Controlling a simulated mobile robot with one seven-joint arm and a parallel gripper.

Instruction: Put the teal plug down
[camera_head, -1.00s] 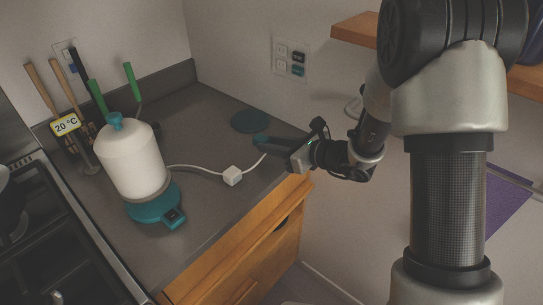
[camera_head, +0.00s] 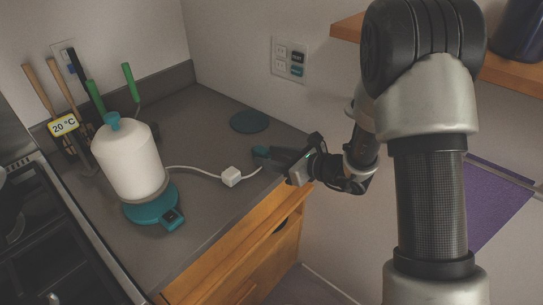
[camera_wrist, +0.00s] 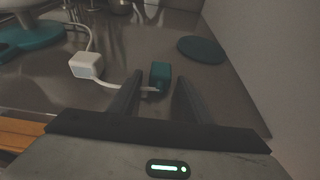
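The teal plug (camera_head: 261,152) is at the right part of the grey counter, at the end of a white cord. In the wrist view the teal plug (camera_wrist: 160,74) lies between and just ahead of the two dark fingertips, with a gap on each side, and seems to rest on the counter. My gripper (camera_head: 279,156) is low over the counter's right edge; in the wrist view its fingers (camera_wrist: 158,88) are apart and hold nothing. The kettle's teal base (camera_head: 152,207) carries a white kettle with a teal knob.
A white cube on the cord (camera_head: 232,176) lies left of the plug. A round teal mat (camera_head: 250,121) lies behind it. A wall outlet panel (camera_head: 289,60) is above the counter. Utensils (camera_head: 75,115) and a stove (camera_head: 50,245) are at the left.

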